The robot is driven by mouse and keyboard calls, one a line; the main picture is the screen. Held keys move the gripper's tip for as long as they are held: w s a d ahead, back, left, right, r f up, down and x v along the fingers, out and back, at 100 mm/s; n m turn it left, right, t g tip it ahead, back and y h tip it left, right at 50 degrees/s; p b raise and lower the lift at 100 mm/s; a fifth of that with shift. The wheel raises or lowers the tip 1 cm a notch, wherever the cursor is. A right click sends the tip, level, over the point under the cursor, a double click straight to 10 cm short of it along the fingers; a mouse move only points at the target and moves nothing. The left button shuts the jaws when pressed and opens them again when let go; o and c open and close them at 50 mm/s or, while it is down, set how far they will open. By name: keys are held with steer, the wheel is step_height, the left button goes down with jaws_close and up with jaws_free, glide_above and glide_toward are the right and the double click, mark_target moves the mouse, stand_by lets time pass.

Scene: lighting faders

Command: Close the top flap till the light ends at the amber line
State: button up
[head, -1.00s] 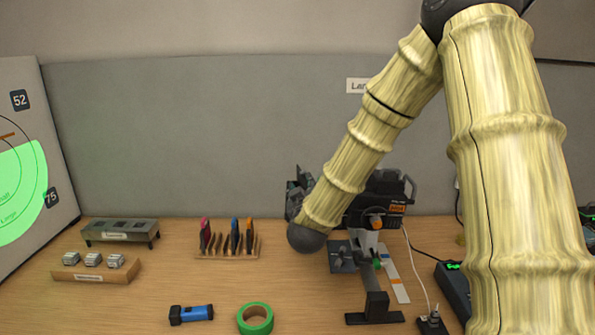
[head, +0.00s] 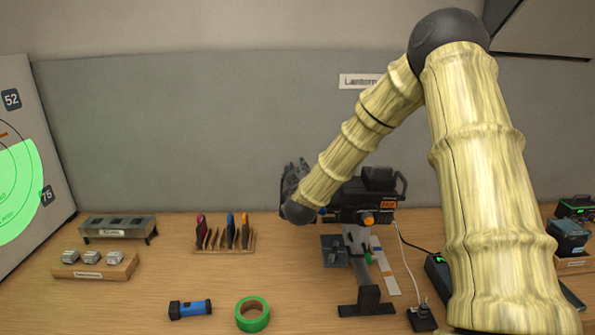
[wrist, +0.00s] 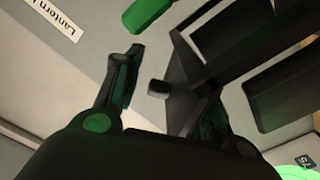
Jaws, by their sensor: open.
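The lantern (head: 372,203) is a dark lamp on a stand on the bench, in the middle of the head view. My gripper (head: 295,177) is at its left, front end, partly hidden by my arm. In the wrist view my gripper (wrist: 166,76) is open, with a small dark knob (wrist: 159,88) between its fingers. A dark plate (wrist: 183,82), seemingly the top flap, is beside the knob; I cannot tell whether a finger touches it. Green light (head: 18,190) covers the lower part of the board at far left. A short amber-brown line (head: 3,134) shows near its upper edge.
A tool rack (head: 225,246), a grey metal stand (head: 118,228) and a wooden block with grey pieces (head: 95,269) stand at left. A blue flashlight (head: 190,308) and green tape roll (head: 252,314) lie in front. Dark devices (head: 570,238) stand at right.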

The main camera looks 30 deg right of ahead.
steer(key=shift+a, duration=0.1)
jaws_close()
steer(key=shift+w+r+n, duration=0.1)
steer(key=shift+w+n, duration=0.05)
steer(key=shift+n, duration=0.35)
stand_by(0.4)
steer(key=shift+c, duration=0.2)
jaws_free()
steer(key=shift+o, duration=0.2)
steer(key=shift+a, duration=0.2)
steer(key=v, duration=1.2)
steer(key=shift+d, duration=0.3)
